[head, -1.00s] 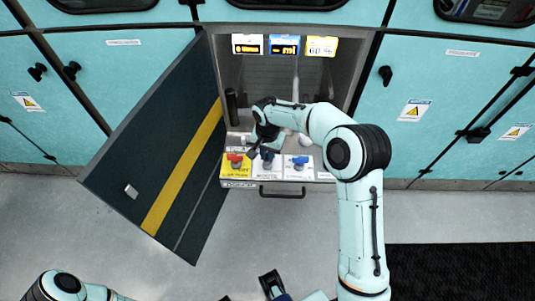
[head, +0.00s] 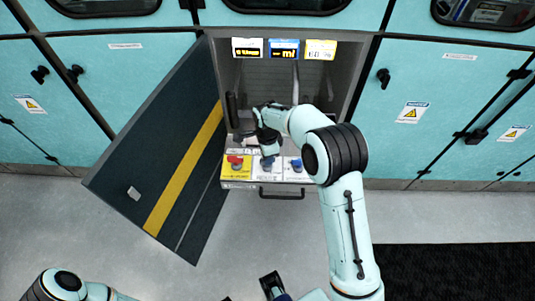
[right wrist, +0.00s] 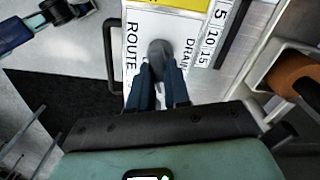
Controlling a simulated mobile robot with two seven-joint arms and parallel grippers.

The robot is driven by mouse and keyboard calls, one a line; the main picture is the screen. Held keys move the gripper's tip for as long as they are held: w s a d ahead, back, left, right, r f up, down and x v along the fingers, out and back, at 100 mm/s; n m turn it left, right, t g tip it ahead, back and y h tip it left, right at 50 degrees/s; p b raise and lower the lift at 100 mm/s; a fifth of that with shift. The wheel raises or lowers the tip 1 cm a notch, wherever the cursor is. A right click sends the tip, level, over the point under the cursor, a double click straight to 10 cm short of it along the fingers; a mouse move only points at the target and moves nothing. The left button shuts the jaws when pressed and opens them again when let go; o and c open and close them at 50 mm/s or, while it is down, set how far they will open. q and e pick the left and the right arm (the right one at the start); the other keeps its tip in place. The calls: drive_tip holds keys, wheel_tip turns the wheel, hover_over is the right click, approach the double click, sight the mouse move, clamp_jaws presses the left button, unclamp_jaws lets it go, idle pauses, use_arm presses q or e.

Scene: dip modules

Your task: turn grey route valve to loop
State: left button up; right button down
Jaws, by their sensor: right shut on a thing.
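The grey route valve (right wrist: 159,48) is a rounded grey knob on a white plate lettered ROUTE and DRAIN in the right wrist view. My right gripper (right wrist: 160,72) is shut on it, its two dark blue fingers on either side of the knob. In the head view the right gripper (head: 268,157) reaches down to the middle plate of the pulled-out panel, and the hand partly hides the valve. Any loop lettering is not readable. Near the bottom edge of the head view are dark parts of what looks like my left gripper (head: 271,284), whose jaws I cannot make out.
A red valve (head: 235,160) on a yellow plate stands left of the route valve, and a blue valve (head: 296,164) stands right. A black handle (head: 283,196) crosses the panel front. The open door (head: 160,150) blocks the left side. Small displays (head: 284,49) hang above.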

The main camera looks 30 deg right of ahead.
drive_tip(key=shift+m+p, duration=0.8)
drive_tip(key=shift+m, duration=1.1)
drive_tip(key=c, duration=1.1)
unclamp_jaws()
wheel_tip(320, 180, up, 13)
drive_tip(key=shift+r+p, duration=0.2)
drive_tip(key=shift+p, duration=0.55)
